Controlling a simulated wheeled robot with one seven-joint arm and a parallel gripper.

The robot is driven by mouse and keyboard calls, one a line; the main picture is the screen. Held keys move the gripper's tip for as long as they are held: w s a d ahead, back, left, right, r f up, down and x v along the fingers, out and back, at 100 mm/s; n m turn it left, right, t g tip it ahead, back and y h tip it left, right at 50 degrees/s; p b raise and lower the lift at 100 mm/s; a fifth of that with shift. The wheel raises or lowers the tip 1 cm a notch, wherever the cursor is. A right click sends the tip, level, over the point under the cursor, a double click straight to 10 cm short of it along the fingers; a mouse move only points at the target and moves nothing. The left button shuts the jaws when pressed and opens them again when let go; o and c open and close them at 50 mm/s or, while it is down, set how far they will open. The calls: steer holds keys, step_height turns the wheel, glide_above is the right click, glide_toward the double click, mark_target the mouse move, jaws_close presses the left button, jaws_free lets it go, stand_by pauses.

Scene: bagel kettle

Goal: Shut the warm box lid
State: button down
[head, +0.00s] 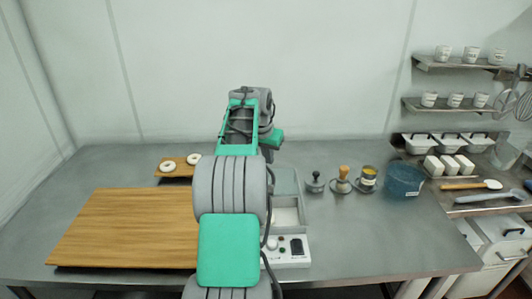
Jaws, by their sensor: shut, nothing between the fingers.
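The warm box is a white box with a control panel (291,250) on its front, standing on the table in the middle. My arm covers its left part. Its open top shows a pale inside just right of my arm. The lid looks like a grey-green panel (287,182) raised at the back of the box, its left part hidden. My arm rises in front of the box and bends over at the top. I see no fingertips; my gripper is hidden behind my own arm links.
A large wooden board (120,225) lies left, with a small board holding two bagels (168,167) behind it. The front right tabletop is clear.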

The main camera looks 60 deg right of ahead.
mark_target(270, 179)
steer(key=x, duration=0.3)
steer(key=shift+d+f, duration=0.15)
steer(key=shift+f, duration=0.25)
steer(key=a, duration=0.1)
steer(key=a+p, duration=0.1)
steer(key=a, duration=0.1)
steer(key=shift+a+f, duration=0.25)
steer(key=shift+w+a+f, duration=0.1)
steer(key=shift+a+f, duration=0.05)
steer(key=shift+f, duration=0.1)
